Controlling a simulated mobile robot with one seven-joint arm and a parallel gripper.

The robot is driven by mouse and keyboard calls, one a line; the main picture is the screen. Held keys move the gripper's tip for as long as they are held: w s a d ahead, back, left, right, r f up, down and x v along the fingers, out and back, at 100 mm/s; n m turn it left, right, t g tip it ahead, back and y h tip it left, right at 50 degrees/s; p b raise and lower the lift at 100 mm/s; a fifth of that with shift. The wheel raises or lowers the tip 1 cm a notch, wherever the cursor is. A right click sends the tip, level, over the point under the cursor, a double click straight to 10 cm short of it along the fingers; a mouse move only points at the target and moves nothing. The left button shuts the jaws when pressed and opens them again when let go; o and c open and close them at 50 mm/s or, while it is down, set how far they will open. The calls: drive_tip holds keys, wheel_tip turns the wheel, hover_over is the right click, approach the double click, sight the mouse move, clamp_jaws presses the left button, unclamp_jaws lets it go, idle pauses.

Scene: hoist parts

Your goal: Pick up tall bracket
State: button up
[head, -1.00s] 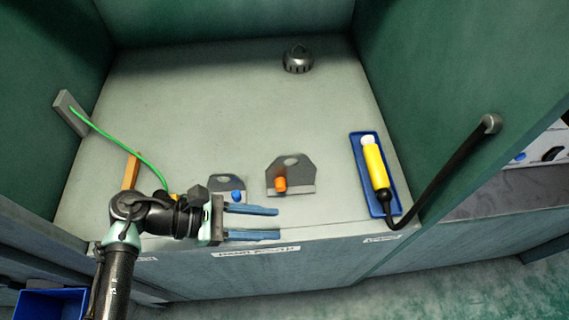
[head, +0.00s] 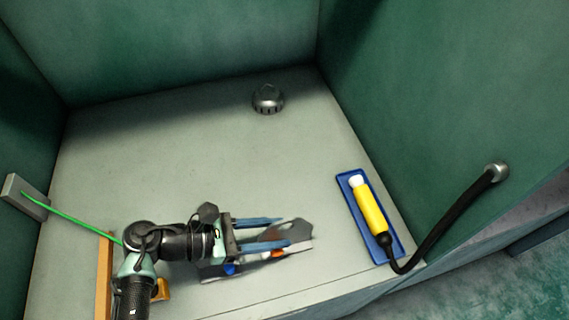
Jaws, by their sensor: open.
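The larger grey bracket (head: 299,233), a plate with a hole and an orange peg, stands near the front of the bench floor; it looks like the tall bracket. It is partly hidden by my gripper. My gripper (head: 286,233) points right with its two blue fingers open, its tips overlapping this bracket in the picture. I cannot tell whether the plate is between the fingers or below them. The orange peg (head: 278,254) shows just below the lower finger. A smaller grey bracket with a blue peg (head: 230,269) is mostly hidden under my gripper and wrist.
A blue tray (head: 396,243) with a yellow hand control (head: 371,208) lies to the right, its black cable (head: 443,231) running to the right wall. A grey dome (head: 268,99) sits at the back. A green cord (head: 75,220) and an orange bar (head: 104,275) are at left. The middle is clear.

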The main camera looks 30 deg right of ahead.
sight(285, 231)
drive_tip(key=x, duration=0.5)
drive_tip(key=shift+s+d+p, duration=0.1)
drive_tip(key=shift+d+p, duration=0.1)
drive_tip(key=shift+p, duration=0.15)
clamp_jaws()
drive_tip(key=shift+r, duration=0.15)
idle(0.9)
